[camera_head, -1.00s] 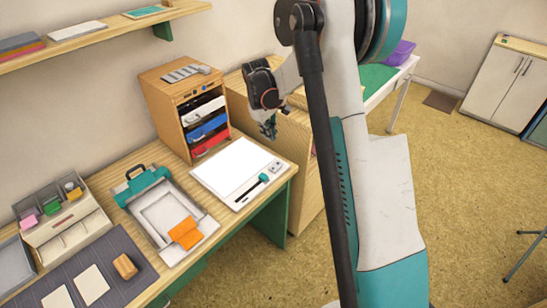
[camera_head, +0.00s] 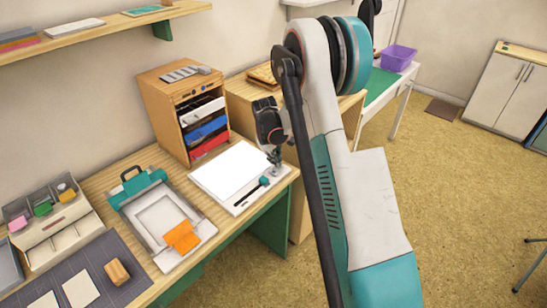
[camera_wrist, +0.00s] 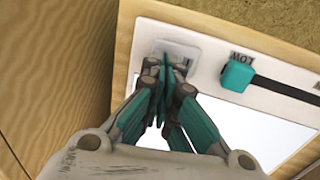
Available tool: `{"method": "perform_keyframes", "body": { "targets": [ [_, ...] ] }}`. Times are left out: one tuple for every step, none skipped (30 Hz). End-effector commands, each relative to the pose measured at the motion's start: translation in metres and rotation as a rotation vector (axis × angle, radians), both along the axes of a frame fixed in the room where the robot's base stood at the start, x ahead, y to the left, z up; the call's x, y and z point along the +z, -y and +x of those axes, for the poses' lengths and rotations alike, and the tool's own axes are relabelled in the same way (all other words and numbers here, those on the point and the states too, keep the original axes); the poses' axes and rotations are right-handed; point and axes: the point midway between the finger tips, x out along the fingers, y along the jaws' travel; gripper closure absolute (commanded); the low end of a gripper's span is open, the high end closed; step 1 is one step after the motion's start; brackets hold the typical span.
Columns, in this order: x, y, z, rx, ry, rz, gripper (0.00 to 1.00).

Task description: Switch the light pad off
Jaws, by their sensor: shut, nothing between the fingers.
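The light pad (camera_head: 226,172) lies on the wooden desk, and its panel glows bright white. My gripper (camera_head: 275,160) is over the pad's right corner, pointing down with its fingers closed together and empty. In the wrist view my gripper (camera_wrist: 164,80) is at the pale switch plate (camera_wrist: 182,51) in the pad's corner; its fingertips cover part of it, and I cannot tell whether they touch. The teal slider knob (camera_wrist: 237,76) sits beside it at the end of a dark slot, near an upside-down label. The lit panel (camera_wrist: 245,130) shows behind the fingers.
A wooden drawer unit (camera_head: 160,110) stands behind the pad. A teal-handled press (camera_head: 135,195) with an orange piece (camera_head: 182,236) is to its left. A wooden cabinet (camera_head: 240,98) stands close behind my gripper. The floor to the right is mostly open.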

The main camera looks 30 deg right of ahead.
Motion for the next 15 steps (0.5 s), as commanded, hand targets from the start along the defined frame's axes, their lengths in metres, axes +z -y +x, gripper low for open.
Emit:
{"method": "perform_keyframes", "body": {
  "targets": [
    [-0.0024,0.0004,0.0002,0.000,0.000,0.000,1.00],
    [-0.0028,0.0005,0.0003,0.000,0.000,0.000,1.00],
    [-0.0031,0.0006,0.0003,0.000,0.000,0.000,1.00],
    [-0.0032,0.0007,0.0003,0.000,0.000,0.000,1.00],
    [-0.0031,0.0006,0.0003,0.000,0.000,0.000,1.00],
    [-0.0029,0.0006,0.0003,0.000,0.000,0.000,1.00],
    [-0.0028,0.0006,0.0003,0.000,0.000,0.000,1.00],
    [-0.0028,0.0006,0.0003,0.000,0.000,0.000,1.00],
    [-0.0027,0.0006,0.0003,0.000,0.000,0.000,1.00],
    [-0.0027,0.0006,0.0003,0.000,0.000,0.000,1.00],
    [-0.0027,0.0006,0.0003,0.000,0.000,0.000,1.00],
    [-0.0032,0.0009,0.0004,0.000,-0.001,0.004,1.00],
    [-0.0039,0.0018,0.0006,-0.001,-0.004,0.010,1.00],
    [-0.0053,0.0027,0.0010,-0.002,-0.009,0.022,1.00],
    [-0.0073,0.0042,0.0013,-0.003,-0.019,0.044,1.00]
  ]
}}
